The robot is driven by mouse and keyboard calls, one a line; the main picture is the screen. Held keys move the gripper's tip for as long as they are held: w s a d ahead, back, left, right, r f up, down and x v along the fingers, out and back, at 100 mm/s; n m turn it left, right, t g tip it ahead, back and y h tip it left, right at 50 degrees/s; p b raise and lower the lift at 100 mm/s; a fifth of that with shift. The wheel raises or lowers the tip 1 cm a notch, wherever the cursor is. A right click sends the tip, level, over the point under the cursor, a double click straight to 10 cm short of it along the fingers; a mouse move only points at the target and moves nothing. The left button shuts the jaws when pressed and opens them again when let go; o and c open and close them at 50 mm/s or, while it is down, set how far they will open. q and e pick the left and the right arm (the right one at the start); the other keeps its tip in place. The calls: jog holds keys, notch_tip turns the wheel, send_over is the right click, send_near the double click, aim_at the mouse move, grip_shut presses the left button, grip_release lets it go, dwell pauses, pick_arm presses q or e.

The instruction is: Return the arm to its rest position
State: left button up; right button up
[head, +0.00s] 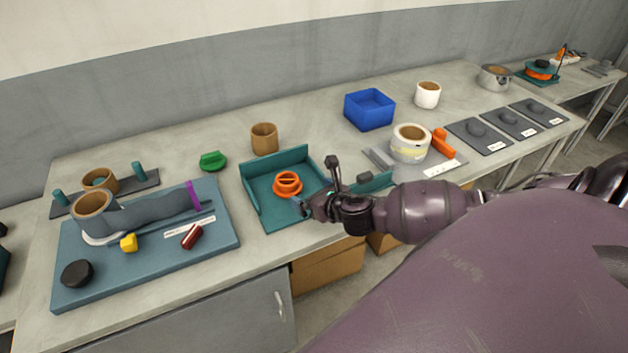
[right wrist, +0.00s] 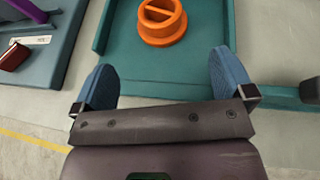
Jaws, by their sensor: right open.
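My right gripper (head: 315,188) is at the front edge of the teal tray (head: 262,216) in the head view. In the right wrist view its two blue fingers (right wrist: 165,85) are spread wide with nothing between them. An orange ring-shaped piece (head: 287,184) sits in the tray, just past the fingertips. It also shows in the right wrist view (right wrist: 160,22), apart from the fingers. My right arm reaches in from the right of the head view. My left gripper is not in view.
A blue board (head: 145,262) with film, a yellow piece and a dark red piece lies left. A blue bin (head: 369,110), a tan cup (head: 264,138) and a green piece (head: 213,160) stand behind. A tape roll (head: 410,143) and grey pads (head: 479,137) lie right.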

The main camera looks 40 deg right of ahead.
jog(key=shift+s, duration=0.1)
dwell(0.5)
jog(key=s+a+m, duration=0.1)
jog(key=m, duration=0.1)
jog(key=s+a+m, duration=0.1)
jog(key=a+m, duration=0.1)
jog(key=m, duration=0.1)
jog(key=s+a+f+m+g+h, duration=0.1)
jog(key=m, duration=0.1)
jog(key=shift+s+a, duration=0.15)
jog(key=shift+s, duration=0.2)
jog(key=s+a+r+m+g, duration=0.1)
jog(key=s+a+m+g, duration=0.25)
jog(key=s+m, duration=0.9)
jog(key=s+a+r+m+g, duration=0.1)
jog(key=s+a+m+g, duration=0.3)
jog(key=s+m, duration=0.9)
jog(key=w+d+f+m+t+y, duration=0.1)
jog(key=w+f+m+t, duration=0.1)
jog(key=w+f+t, duration=0.4)
jog(key=shift+w+d+f+t, duration=0.15)
jog(key=shift+w+f+t, duration=0.2)
jog(key=shift+w+f, duration=2.15)
jog(key=shift+w+r, duration=0.15)
jog(key=shift+r, duration=0.05)
